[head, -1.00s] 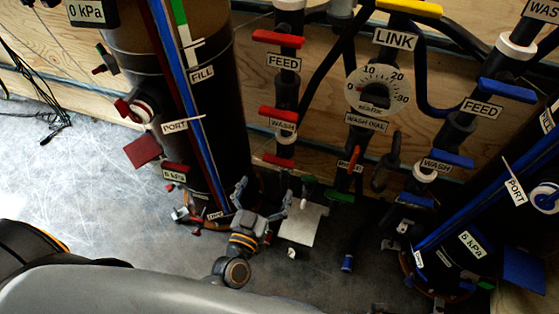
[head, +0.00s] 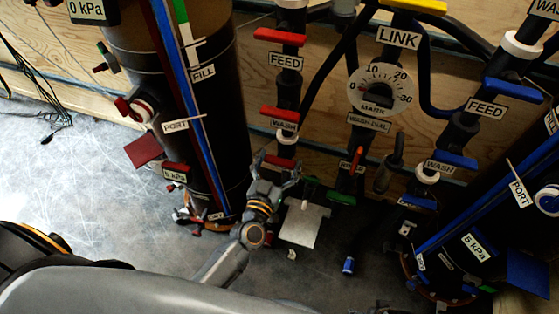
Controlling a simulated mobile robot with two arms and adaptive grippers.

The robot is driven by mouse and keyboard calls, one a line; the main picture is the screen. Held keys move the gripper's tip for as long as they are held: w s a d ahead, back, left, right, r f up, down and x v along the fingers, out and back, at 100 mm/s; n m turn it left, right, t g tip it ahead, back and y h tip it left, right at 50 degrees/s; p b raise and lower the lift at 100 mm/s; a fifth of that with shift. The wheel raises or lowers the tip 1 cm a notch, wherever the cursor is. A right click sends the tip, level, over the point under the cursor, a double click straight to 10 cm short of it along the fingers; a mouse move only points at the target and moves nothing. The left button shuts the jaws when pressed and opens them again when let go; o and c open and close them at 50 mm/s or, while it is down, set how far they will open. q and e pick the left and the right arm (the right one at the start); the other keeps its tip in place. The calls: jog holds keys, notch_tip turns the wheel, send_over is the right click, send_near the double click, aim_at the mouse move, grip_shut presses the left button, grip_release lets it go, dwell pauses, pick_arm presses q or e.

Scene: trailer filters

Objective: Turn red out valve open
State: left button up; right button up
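A red valve handle (head: 279,162) sits lowest on the left pipe column, below the red handles marked WASH (head: 280,113) and FEED (head: 280,37). No readable OUT label shows on it; the handle lies crosswise to the pipe. My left gripper (head: 277,172) is open, with one finger on each side of this lowest red handle in the picture. I cannot tell whether the fingers touch it. My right gripper is out of view.
A black tank (head: 225,120) with a red port stands left of the column. A green handle (head: 327,191) and a grey plate (head: 304,224) are close right of my gripper. Blue-handled valves (head: 457,160) and another tank (head: 470,245) stand at right. Open floor (head: 70,185) lies at left.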

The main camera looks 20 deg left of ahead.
pick_arm(q)
jog(key=c, duration=0.4)
